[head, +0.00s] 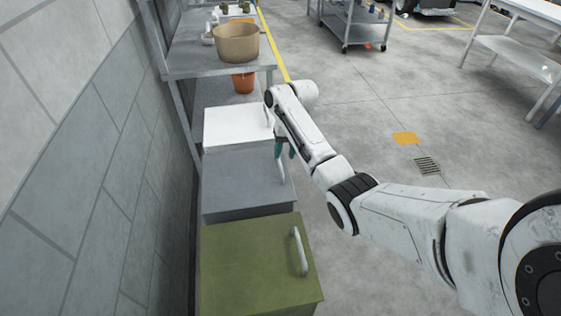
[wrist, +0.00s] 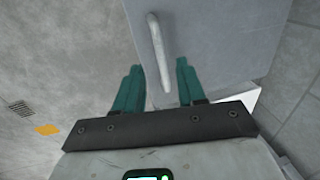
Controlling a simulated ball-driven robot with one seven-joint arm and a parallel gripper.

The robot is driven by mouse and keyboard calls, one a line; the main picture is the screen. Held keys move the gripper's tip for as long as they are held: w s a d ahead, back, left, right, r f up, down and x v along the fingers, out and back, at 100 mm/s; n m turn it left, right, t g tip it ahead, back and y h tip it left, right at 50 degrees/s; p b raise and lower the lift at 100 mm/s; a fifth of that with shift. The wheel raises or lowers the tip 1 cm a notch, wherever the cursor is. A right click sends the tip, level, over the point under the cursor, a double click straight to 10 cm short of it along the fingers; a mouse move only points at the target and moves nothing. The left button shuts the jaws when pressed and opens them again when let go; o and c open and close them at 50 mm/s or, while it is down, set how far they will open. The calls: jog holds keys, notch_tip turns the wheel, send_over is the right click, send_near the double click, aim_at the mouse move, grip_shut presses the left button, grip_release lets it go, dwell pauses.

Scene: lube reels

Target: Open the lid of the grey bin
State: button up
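The grey bin (head: 250,205) stands against the wall between a white bin and a green bin. Its flat grey lid (head: 235,177) looks shut. A pale bar handle (head: 282,172) lies along the lid's right side, partly hidden by my gripper (head: 284,148). In the wrist view, my gripper (wrist: 159,67) has its two teal fingers spread apart. The handle (wrist: 157,45) runs between the fingertips, with a visible gap to each finger. I cannot tell how far the fingers are above the lid (wrist: 215,35).
The white bin (head: 232,128) stands beyond and the olive green bin (head: 250,265) nearer. A metal shelf (head: 200,60) holds a brown pot (head: 237,42); an orange pot (head: 243,82) sits below. A tiled wall (head: 75,180) closes the left.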

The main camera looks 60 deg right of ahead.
aim_at(281, 166)
jog(key=shift+w+a+f, duration=0.1)
jog(key=shift+f, duration=0.75)
jog(key=shift+w+a+f, duration=0.15)
jog(key=shift+f, duration=0.75)
jog(key=shift+w+a+f, duration=0.1)
jog(key=shift+f, duration=0.75)
jog(key=shift+c, duration=0.3)
grip_shut()
